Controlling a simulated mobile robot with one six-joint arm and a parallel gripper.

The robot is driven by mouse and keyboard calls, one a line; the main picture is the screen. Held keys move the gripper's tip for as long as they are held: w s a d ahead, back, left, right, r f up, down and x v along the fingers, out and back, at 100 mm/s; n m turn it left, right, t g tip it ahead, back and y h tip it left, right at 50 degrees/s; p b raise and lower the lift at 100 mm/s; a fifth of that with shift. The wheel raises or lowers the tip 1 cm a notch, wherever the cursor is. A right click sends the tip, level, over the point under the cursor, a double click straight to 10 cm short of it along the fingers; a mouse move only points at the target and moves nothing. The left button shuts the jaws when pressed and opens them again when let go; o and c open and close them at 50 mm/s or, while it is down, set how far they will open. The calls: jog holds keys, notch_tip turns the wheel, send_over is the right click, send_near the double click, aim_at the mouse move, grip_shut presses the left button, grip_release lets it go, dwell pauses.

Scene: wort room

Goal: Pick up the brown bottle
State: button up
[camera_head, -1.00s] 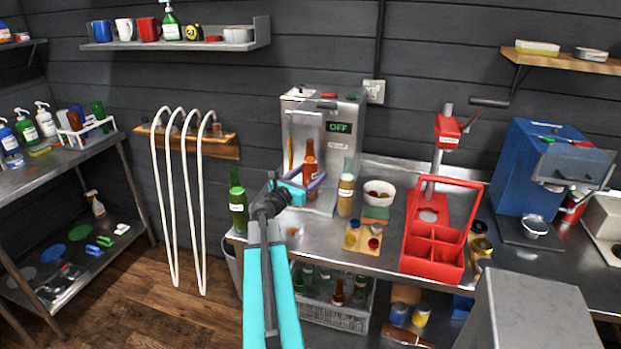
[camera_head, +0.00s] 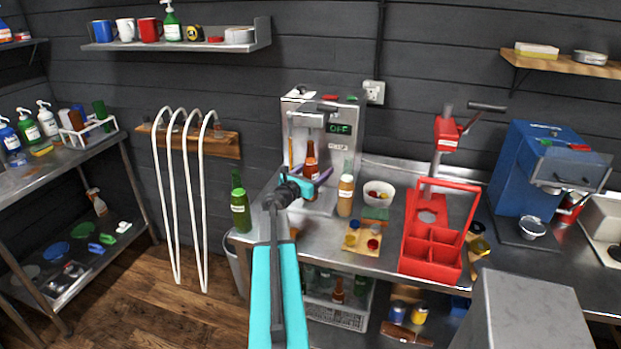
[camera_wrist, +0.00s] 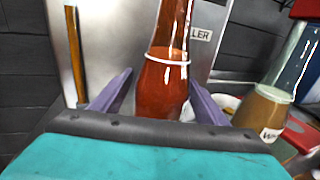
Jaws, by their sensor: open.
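The brown bottle (camera_head: 311,162), reddish-brown and see-through with a white band, stands upright at the front of the grey filling machine marked OFF. In the wrist view the bottle (camera_wrist: 166,75) is close in front, and its top is cut off by the frame edge. My gripper (camera_head: 319,174) is at the bottle, with its purple fingers spread. In the wrist view, my gripper (camera_wrist: 158,98) has one finger on each side of the bottle's lower body, with a gap visible at left. The bottle's base is hidden behind my gripper.
A tan-filled bottle (camera_head: 345,194) stands close at right, and a green bottle (camera_head: 240,208) stands at left near the counter's edge. The filling machine (camera_head: 345,150) is right behind. A white bowl (camera_head: 379,192) and red carrier (camera_head: 430,268) are farther right.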

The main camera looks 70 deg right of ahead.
dwell(0.4)
grip_shut()
jog(key=shift+r, duration=0.1)
